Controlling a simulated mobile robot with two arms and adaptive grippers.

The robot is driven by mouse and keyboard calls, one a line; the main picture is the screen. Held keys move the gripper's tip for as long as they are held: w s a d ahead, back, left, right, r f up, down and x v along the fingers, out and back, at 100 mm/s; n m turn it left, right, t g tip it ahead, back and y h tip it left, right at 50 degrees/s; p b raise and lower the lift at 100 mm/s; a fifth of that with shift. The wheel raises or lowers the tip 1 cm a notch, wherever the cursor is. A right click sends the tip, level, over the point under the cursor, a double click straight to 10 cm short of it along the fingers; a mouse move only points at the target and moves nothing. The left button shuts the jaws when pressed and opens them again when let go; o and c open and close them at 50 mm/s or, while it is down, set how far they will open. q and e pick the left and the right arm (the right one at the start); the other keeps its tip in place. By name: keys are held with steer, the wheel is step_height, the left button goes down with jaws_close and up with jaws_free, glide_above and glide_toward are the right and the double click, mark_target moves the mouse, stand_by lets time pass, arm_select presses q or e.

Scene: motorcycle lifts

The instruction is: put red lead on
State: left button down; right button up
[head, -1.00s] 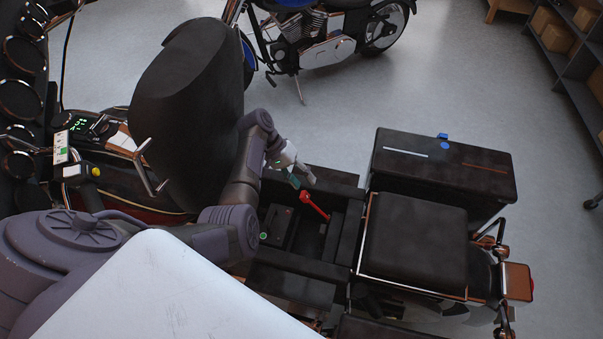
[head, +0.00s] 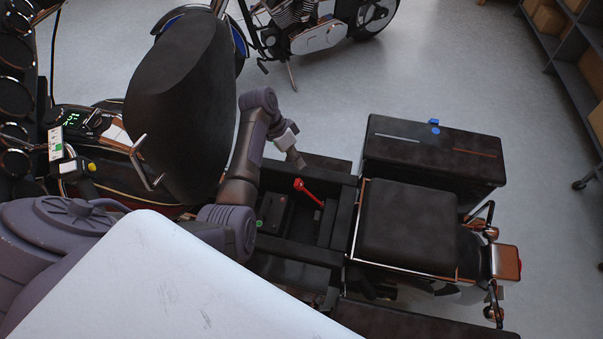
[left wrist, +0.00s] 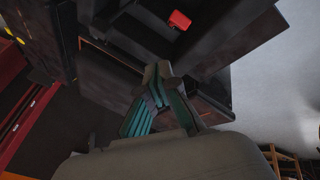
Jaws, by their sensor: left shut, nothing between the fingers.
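The red lead (head: 308,191) stands up in the open bay under the raised seat, beside the black battery (head: 273,211). Its thicker end points up and left, apart from the battery's top. A green round spot (head: 259,223) shows at the battery's near end. My left gripper (head: 299,160) is just beyond the far wall of the bay, above and apart from the red lead. In the left wrist view its fingers (left wrist: 158,76) are together and empty. A red piece of the lead (left wrist: 179,20) shows near the top there. My right gripper is not in view.
The raised black seat (head: 182,110) stands left of my forearm. A rear seat (head: 408,224) and a black side case (head: 432,152) lie right of the bay. Another motorcycle (head: 300,25) and shelves (head: 570,50) stand behind. Grey floor between is clear.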

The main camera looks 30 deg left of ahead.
arm_select(q)
steer(key=d+r+m+y+p, duration=0.1)
steer(key=r+m, duration=0.1)
steer(key=m, duration=0.4)
steer(key=m+y, duration=0.1)
steer(key=m, duration=0.3)
glide_above(302, 186)
steer(key=d, duration=0.4)
step_height(302, 186, down, 9)
steer(key=a, duration=0.1)
steer(key=a+f+p, duration=0.1)
steer(key=a+f, duration=0.1)
steer(key=a, duration=0.1)
steer(key=shift+p, duration=0.3)
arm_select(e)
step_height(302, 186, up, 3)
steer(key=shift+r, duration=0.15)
